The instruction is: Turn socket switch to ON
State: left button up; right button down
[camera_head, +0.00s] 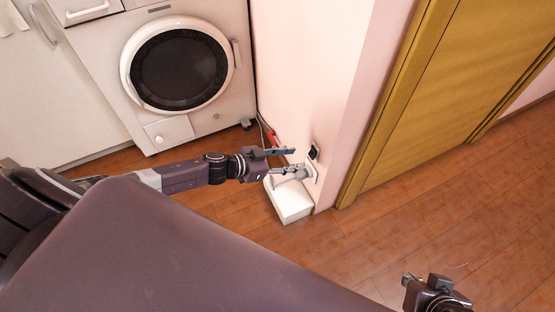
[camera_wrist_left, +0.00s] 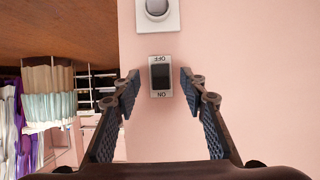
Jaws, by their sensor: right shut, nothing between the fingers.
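The socket switch (camera_head: 314,152) is a small black rocker on the pink wall in the head view. In the left wrist view the switch (camera_wrist_left: 161,76) sits in a grey plate, with upside-down labels: OFF at the top edge and ON at the bottom. I cannot tell which side is pressed. My left gripper (camera_head: 293,160) is open and faces the wall. In the left wrist view its fingertips (camera_wrist_left: 159,84) stand to the left and right of the switch, with nothing between them visibly gripped. My right gripper (camera_head: 430,283) is shut and empty over the floor at the lower right.
A white wall socket (camera_head: 311,173) with a round centre is beside the switch; its plate also shows in the left wrist view (camera_wrist_left: 173,20). A white box (camera_head: 291,204) stands on the floor below. A washing machine (camera_head: 150,110) is behind; a yellow door (camera_head: 430,90) is right.

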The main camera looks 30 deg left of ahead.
pick_arm(q)
jog(key=v, duration=0.6)
jog(key=shift+s+r, duration=0.15)
dwell(0.5)
